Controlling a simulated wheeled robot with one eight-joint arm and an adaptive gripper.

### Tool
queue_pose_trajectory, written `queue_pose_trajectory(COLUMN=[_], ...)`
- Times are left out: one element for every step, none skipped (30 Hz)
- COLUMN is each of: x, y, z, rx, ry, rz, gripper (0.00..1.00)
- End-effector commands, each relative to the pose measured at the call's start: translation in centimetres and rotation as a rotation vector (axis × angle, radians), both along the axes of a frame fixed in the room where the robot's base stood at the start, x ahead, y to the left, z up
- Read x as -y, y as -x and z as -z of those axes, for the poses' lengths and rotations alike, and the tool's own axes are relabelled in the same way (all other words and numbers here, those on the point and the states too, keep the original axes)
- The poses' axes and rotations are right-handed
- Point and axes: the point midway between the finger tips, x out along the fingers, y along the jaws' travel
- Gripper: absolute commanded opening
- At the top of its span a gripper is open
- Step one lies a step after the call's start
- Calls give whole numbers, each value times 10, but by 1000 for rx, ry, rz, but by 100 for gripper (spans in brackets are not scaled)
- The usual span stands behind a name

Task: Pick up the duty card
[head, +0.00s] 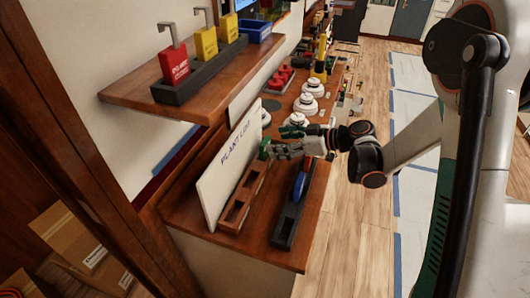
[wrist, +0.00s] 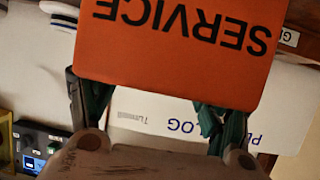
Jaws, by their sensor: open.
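An orange card (wrist: 180,50) lettered SERVICE, upside down in the wrist view, fills the top middle of that view; it is the likely duty card. My gripper (wrist: 150,105) is open, with a dark green finger on either side near the card's lower edge. The card hides part of the fingertips, and I cannot tell whether they touch it. In the head view my gripper (head: 279,142) is over the bench, beside the PLANT LOG board and above the far end of a wooden rack (head: 235,214). The orange face is not clear there.
The white PLANT LOG board (head: 215,180) leans left of the wooden rack. A black rack (head: 286,230) holds a blue disc (head: 300,185) to the right. A shelf (head: 130,95) with red and yellow tags overhangs the left. White round parts (head: 308,104) stand behind.

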Motion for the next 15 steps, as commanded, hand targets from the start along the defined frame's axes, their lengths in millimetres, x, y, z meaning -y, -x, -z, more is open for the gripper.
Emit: queue_pose_trajectory(x=[-8, -13, -18, -21, -24, -28, -29, -30, -30, -30, -30, -30, -30, -30, -30], y=[-1, -2, -5, -6, -8, -9, -10, -11, -11, -11, -11, -11, -11, -11, -11], z=[5, 7, 9, 10, 12, 13, 13, 13, 13, 13, 12, 12, 12, 12, 12], rx=[0, -1, 1, 0, 1, 0, 0, 0, 0, 0, 0, 0, 0, 0, 0], ry=[0, 0, 0, 0, 0, 0, 0, 0, 0, 0, 0, 0, 0, 0, 0], rz=[-3, -4, -4, -3, -4, -2, -2, -1, 0, 0, 0, 0, 0, 0, 0], gripper=[72, 72, 72, 72, 72, 72, 72, 72, 72, 72, 72, 72, 72, 69, 60])
